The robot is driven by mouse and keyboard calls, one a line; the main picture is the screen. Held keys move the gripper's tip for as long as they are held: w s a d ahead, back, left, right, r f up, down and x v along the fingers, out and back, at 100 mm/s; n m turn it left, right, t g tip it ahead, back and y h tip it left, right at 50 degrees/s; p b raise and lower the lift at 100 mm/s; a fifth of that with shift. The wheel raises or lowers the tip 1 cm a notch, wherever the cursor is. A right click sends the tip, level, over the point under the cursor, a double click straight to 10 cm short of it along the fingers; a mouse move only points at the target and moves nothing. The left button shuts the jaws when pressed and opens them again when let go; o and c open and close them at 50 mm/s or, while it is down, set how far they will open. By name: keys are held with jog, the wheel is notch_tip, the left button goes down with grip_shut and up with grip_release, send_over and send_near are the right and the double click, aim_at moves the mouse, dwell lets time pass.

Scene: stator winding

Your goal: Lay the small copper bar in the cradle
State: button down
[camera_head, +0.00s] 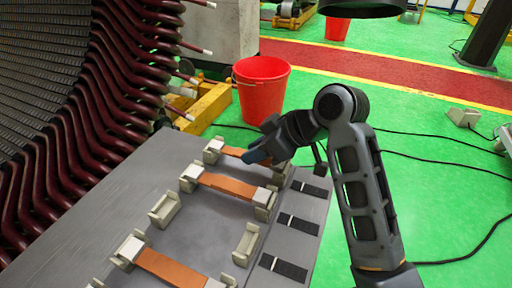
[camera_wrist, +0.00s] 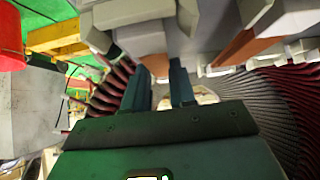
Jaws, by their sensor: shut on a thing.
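My gripper (camera_head: 258,156) is at the far end of the grey table, shut on the farthest copper bar (camera_head: 232,151). A copper-coloured piece (camera_wrist: 157,66) shows between the two fingers in the wrist view. The bar's left end is at a pale holder (camera_head: 212,152); whether it rests in it or just above, I cannot tell. My gripper hides the bar's right end. Nearer, a cradle of two pale holders, left (camera_head: 164,210) and right (camera_head: 247,245), stands empty. Other copper bars lie in the cradles on either side of it, one beyond (camera_head: 229,185) and one nearer (camera_head: 172,269).
The large stator with dark red coil ends (camera_head: 75,150) rises along the table's left side. Dark pads (camera_head: 299,224) lie along the table's right edge. A red bucket (camera_head: 261,95) stands on the green floor beyond the table. The table (camera_head: 110,190) is bare left of the cradles.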

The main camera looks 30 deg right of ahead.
jog(key=c, duration=0.8)
grip_release()
jog(key=shift+c, duration=0.2)
jog(key=shift+s, duration=0.1)
jog(key=v, duration=0.7)
jog(key=shift+s+d+r, duration=0.15)
jog(key=shift+r, duration=0.1)
